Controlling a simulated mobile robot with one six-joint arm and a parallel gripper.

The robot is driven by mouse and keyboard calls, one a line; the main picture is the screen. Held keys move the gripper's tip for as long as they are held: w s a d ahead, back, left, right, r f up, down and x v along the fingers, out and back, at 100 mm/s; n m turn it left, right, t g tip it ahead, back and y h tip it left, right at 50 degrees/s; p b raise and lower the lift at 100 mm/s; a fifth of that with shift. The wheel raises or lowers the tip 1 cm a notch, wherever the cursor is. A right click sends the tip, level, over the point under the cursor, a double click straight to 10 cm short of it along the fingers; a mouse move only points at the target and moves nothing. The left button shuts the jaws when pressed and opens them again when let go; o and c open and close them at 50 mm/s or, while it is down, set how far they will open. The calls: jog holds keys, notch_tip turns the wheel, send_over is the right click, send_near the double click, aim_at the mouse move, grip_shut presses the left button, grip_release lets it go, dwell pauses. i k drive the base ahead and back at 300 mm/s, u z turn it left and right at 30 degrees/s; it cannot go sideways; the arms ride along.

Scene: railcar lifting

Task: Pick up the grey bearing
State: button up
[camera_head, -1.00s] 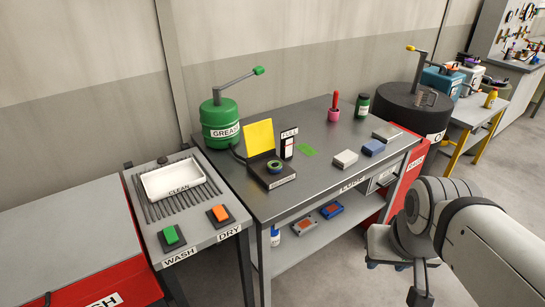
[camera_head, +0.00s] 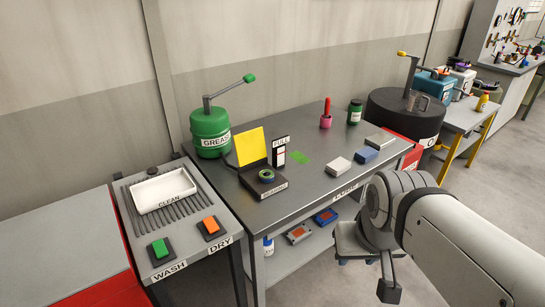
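I cannot make out a plainly grey bearing. A small ring (camera_head: 267,175) with a green rim and dark centre lies on a black box with a label that seems to read BEARING (camera_head: 268,188), under a raised yellow panel (camera_head: 250,147). A small dark round piece (camera_head: 152,171) sits at the back edge of the white CLEAN tray. My gripper (camera_head: 388,288) hangs at the lower right, in front of the workbench and well apart from the ring. Its fingers are partly hidden, and I cannot tell whether they are open.
The grey workbench (camera_head: 310,190) carries a green GREASE drum (camera_head: 210,132), a pink pot (camera_head: 325,121), a green bottle (camera_head: 354,112) and several small blocks. The wash stand (camera_head: 190,234) with the white tray (camera_head: 165,190) is at left. A black drum (camera_head: 400,112) stands at right.

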aim_at(267, 175)
jog(key=i, duration=0.85)
jog(key=u, duration=0.05)
